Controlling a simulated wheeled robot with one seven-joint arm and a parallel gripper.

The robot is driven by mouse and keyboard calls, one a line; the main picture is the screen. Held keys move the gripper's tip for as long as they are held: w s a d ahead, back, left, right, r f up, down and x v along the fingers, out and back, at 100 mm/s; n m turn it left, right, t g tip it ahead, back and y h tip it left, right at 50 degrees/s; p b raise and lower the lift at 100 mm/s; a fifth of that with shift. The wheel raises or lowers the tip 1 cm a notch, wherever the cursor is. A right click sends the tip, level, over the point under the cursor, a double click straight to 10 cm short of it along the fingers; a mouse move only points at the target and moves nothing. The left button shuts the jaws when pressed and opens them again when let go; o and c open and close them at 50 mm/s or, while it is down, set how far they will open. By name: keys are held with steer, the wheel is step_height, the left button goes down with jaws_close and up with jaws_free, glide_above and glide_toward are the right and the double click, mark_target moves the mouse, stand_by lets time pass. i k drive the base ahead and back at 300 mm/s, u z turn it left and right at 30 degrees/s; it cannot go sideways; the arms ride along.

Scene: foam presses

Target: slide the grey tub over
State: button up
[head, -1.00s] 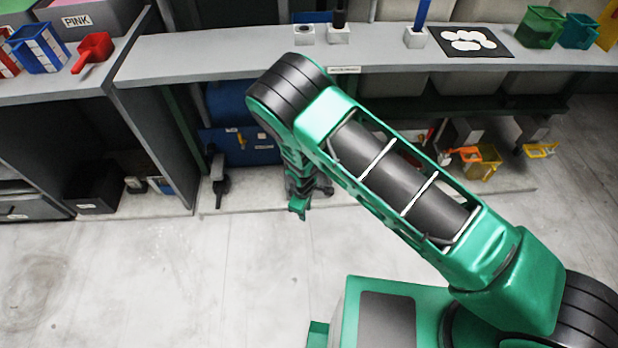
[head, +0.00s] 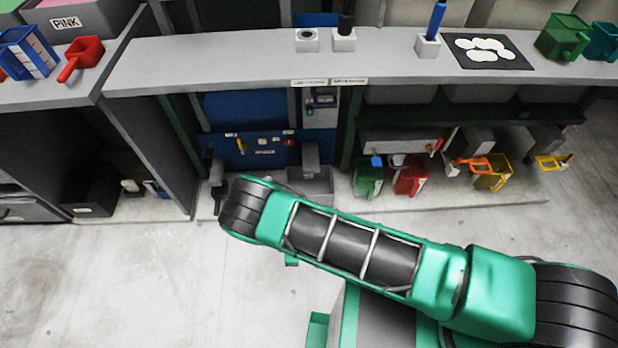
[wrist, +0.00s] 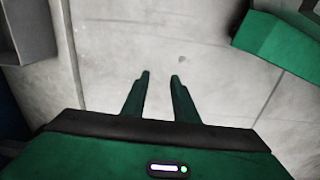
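A grey tub (head: 318,186) sits on the low ledge under the bench, in front of the blue press, in the head view. My arm hides part of its lower left. A grey open-topped box at the upper left of the wrist view (wrist: 36,32) looks like the same tub, cut by the frame edge. My gripper (wrist: 160,76) has its two green fingers apart, with only bare floor visible between them. It is off to one side of that box and not touching it. In the head view the gripper is mostly hidden behind my arm.
The blue press panel (head: 262,150) stands behind the tub. Green (head: 368,180) and red (head: 411,178) scoop-like containers are right of it on the ledge. A black clamp-like object (head: 218,182) stands left. The pale floor (head: 130,280) at left is clear.

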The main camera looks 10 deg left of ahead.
mark_target(319, 188)
steer(key=z, duration=0.05)
steer(key=i, duration=1.15)
